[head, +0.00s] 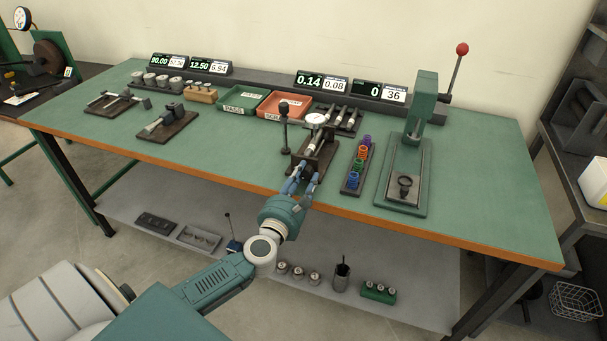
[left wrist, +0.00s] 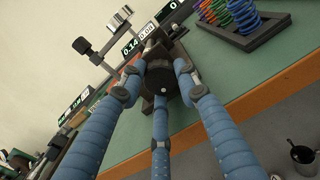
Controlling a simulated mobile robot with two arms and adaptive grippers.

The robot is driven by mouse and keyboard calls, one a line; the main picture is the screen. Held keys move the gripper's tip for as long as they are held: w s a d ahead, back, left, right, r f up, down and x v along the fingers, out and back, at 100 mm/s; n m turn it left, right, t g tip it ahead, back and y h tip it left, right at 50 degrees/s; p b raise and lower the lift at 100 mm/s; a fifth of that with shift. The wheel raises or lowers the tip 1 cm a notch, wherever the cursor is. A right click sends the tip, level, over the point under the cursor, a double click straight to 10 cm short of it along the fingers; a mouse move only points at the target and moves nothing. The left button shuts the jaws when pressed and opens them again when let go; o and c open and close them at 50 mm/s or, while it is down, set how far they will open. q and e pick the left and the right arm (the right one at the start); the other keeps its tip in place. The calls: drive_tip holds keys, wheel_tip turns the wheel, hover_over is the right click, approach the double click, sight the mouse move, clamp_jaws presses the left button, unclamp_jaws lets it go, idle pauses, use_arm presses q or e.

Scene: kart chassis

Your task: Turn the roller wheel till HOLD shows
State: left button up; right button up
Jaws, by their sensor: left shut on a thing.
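The roller wheel (left wrist: 162,80) is a dark round knob at the front of a small bench fixture (head: 322,155) with a round dial and a roller shaft. My left gripper (head: 295,184) reaches in from the table's front edge. In the left wrist view its blue fingers (left wrist: 160,88) are closed around the wheel. The fingers hide the wheel in the head view. The display (head: 309,80) behind the fixture reads 0.14, with 0.08 on the white card beside it. I see no HOLD on it. My right gripper is out of view.
A dark post with a knob (head: 284,120) stands left of the fixture. A rack of coloured springs (head: 355,172) and a green press (head: 418,140) stand to its right. Green (head: 243,103) and red (head: 284,107) trays sit behind.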

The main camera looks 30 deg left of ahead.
use_arm(q)
drive_tip(key=shift+r+m+p, duration=0.1)
drive_tip(key=shift+m+p, duration=1.4)
drive_tip(key=shift+m, duration=0.7)
drive_tip(key=shift+m+p, duration=1)
drive_tip(key=shift+m, duration=0.9)
drive_tip(key=shift+d+m+p, duration=0.1)
drive_tip(key=shift+m+p, duration=0.95)
drive_tip(key=shift+m, duration=1.35)
drive_tip(key=shift+m+p, duration=0.8)
drive_tip(key=shift+m, duration=1.3)
drive_tip(key=shift+f+m+p, duration=0.2)
drive_tip(key=shift+m+p, duration=0.55)
drive_tip(key=shift+m, duration=1.65)
drive_tip(key=shift+m+p, duration=0.6)
drive_tip(key=shift+m, duration=1.6)
drive_tip(key=shift+f+m+p, duration=0.15)
drive_tip(key=shift+m+p, duration=0.25)
drive_tip(key=shift+m, duration=1.9)
drive_tip(key=shift+s+m, duration=0.1)
drive_tip(key=shift+m, duration=1.9)
drive_tip(key=shift+m, duration=0.5)
